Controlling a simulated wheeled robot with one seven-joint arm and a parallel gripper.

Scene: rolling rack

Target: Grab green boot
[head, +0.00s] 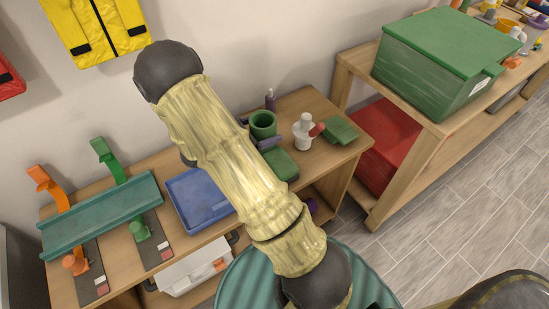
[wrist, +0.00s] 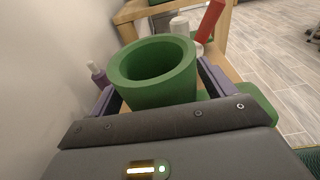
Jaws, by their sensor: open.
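The green boot (head: 263,120) stands upright on the wooden shelf top, its round open shaft facing up. In the wrist view the shaft of the boot (wrist: 125,92) fills the middle. My gripper (wrist: 158,78) is open, with one purple finger on each side of the shaft. I cannot tell whether either finger touches it. In the head view my gripper (head: 257,131) is partly hidden behind my arm. A green rounded shape (head: 282,163), which looks like the boot's toe, shows beside my arm.
A white bottle (head: 302,131) with a red part stands right of the boot, and a purple bottle (head: 270,99) stands behind it. A blue tray (head: 196,199) and a teal rack (head: 100,217) lie to the left. The wall is close behind.

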